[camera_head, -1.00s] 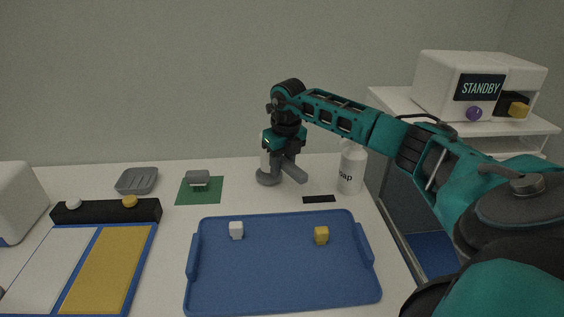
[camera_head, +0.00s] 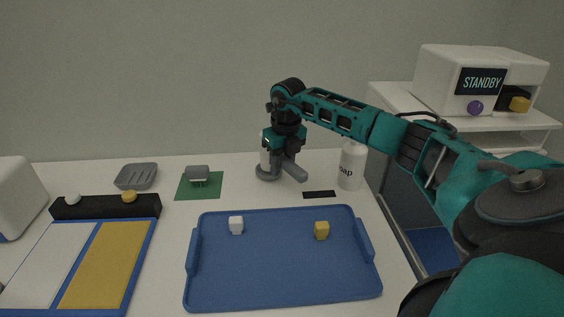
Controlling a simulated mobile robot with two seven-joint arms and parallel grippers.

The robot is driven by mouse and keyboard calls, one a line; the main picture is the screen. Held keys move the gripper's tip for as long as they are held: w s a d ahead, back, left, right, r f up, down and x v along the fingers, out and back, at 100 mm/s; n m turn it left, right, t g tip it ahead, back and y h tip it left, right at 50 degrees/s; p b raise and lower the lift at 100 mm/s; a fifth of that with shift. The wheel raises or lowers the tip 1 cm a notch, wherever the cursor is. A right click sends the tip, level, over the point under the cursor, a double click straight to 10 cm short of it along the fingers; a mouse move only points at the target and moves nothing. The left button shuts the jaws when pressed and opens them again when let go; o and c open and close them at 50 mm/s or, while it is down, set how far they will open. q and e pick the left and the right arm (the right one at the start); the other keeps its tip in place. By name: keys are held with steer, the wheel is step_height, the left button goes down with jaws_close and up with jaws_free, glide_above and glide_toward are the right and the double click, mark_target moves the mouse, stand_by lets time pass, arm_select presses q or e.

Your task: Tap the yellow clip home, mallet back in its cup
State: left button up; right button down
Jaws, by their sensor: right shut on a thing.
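My right gripper (camera_head: 284,150) points down at the back of the table, shut on a grey mallet (camera_head: 294,172), whose cylindrical head shows below the fingers. A round grey cup (camera_head: 266,173) stands just behind and left of the mallet head; I cannot tell whether they touch. A small yellow piece (camera_head: 129,196), which looks like the yellow clip, sits on the black bar (camera_head: 100,209) at the left, beside a white one (camera_head: 73,199). How deep it sits is too small to tell. My left gripper is out of view.
A blue tray (camera_head: 280,280) in front holds a white cube and a yellow cube (camera_head: 321,230). A soap bottle (camera_head: 351,168) stands right of the gripper. A grey block (camera_head: 197,173) is on a green mat, near a grey dish (camera_head: 136,177). A white-and-yellow board (camera_head: 108,265) lies front left.

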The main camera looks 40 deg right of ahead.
steer(key=shift+f, duration=0.4)
steer(key=shift+f+b, duration=0.35)
steer(key=shift+f, duration=0.05)
steer(key=c, duration=0.7)
jaws_free()
steer(key=shift+r, duration=0.15)
steer(key=shift+s, duration=0.1)
steer(key=shift+s+p, duration=0.35)
steer(key=shift+s, duration=0.05)
steer(key=s, duration=0.4)
steer(key=s+a+p, duration=0.1)
steer(key=s, duration=0.3)
steer(key=s+p, duration=0.1)
steer(key=s, duration=0.3)
steer(key=shift+a, duration=0.35)
steer(key=shift+s+a, duration=0.15)
steer(key=shift+s, duration=0.3)
